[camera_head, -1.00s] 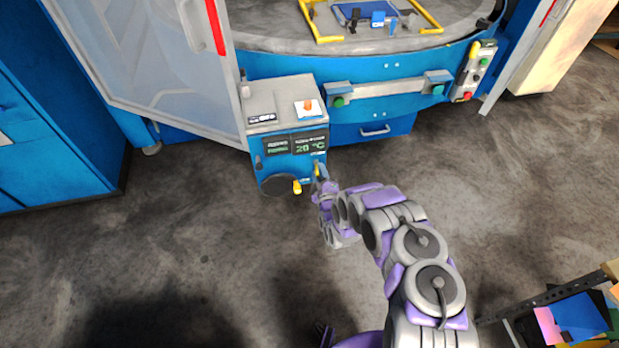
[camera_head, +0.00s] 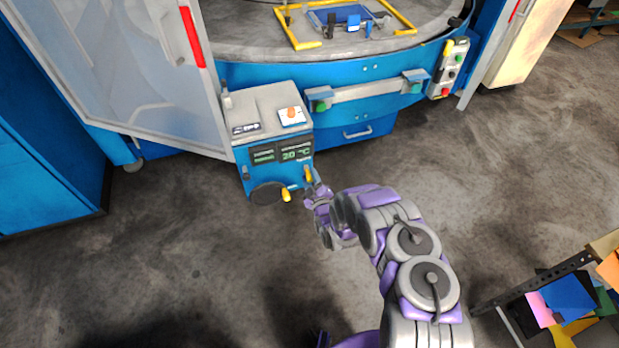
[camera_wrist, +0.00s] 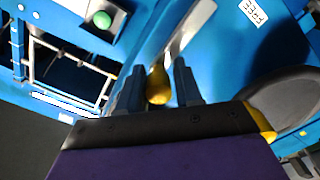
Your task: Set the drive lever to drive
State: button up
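The drive lever has a metal shaft and a yellow knob (camera_wrist: 158,85), seen in the wrist view between my two fingers. My gripper (camera_wrist: 160,75) is open, one finger on each side of the knob. I cannot tell whether either finger touches it. In the head view the yellow lever (camera_head: 308,174) stands at the right front edge of the control box (camera_head: 268,110). My gripper (camera_head: 317,188) is right beside it there, small and partly hidden by my arm.
A dark handwheel with a yellow handle (camera_head: 286,195) sits left of the lever; its dark rim also shows in the wrist view (camera_wrist: 285,95). The blue press (camera_head: 350,75) stands behind, with a grey swung-out door (camera_head: 130,65). The floor in front is clear.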

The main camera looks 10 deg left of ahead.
jog(key=o, duration=0.4)
jog(key=shift+c, duration=0.2)
jog(key=shift+r, duration=0.1)
jog(key=p+v, duration=0.4)
jog(key=v, duration=1.3)
jog(key=shift+f+p, duration=0.25)
jog(key=shift+p, duration=0.05)
jog(key=shift+s+d, duration=0.1)
jog(key=shift+s, duration=0.05)
